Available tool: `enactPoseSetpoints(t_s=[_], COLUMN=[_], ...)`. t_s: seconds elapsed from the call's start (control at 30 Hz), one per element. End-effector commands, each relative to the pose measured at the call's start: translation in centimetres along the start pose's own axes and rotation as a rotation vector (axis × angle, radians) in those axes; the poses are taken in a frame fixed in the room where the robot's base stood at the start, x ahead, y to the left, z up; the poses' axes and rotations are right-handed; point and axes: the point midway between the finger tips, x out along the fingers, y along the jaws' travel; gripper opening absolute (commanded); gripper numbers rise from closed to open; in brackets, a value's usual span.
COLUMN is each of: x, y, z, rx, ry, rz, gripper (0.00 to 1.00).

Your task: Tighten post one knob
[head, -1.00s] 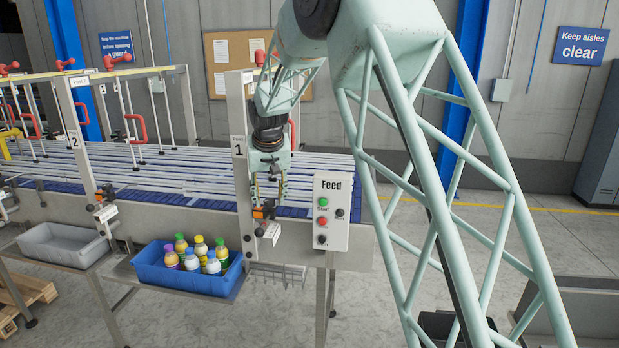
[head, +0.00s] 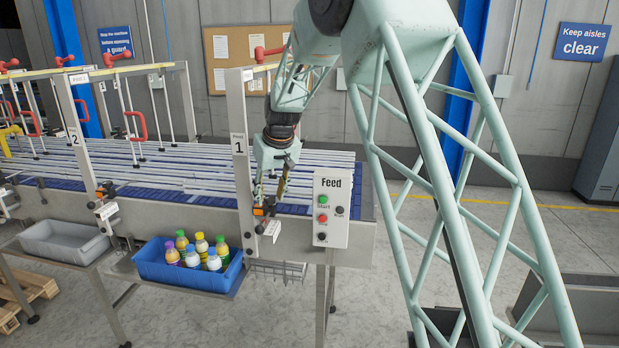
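Post one (head: 239,150) is an upright metal post with a "1" label at the near edge of the conveyor. Its knob (head: 270,203), a small dark part beside an orange piece, sits low on the post's right side, above a white tag. My gripper (head: 270,194) points down at the knob from above, its lower end tilted. The fingertips overlap the knob in the picture. They are too small to tell whether they touch it or are closed on it.
The Feed control box (head: 331,211) stands close to the right of the knob. Post two (head: 73,130) is to the left.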

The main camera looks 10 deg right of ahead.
Motion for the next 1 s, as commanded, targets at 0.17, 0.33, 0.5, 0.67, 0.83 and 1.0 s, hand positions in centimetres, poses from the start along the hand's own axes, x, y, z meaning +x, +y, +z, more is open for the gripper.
enactPoseSetpoints(t_s=[0.17,0.33,0.5,0.67,0.83,1.0], x=[-1.4,-3.4,-5.5,-7.4,-9.4,-11.4], y=[0.1,0.1,0.1,0.1,0.1,0.1], z=[-0.1,-0.1,-0.1,-0.1,0.0,0.0], rx=[-0.020,-0.019,-0.019,-0.019,-0.019,-0.019], ry=[0.003,0.002,0.002,0.002,0.001,0.001], rz=[-0.007,-0.007,-0.007,-0.007,-0.007,-0.007], gripper=[0.36,0.36,0.36,0.36,0.36,0.36])
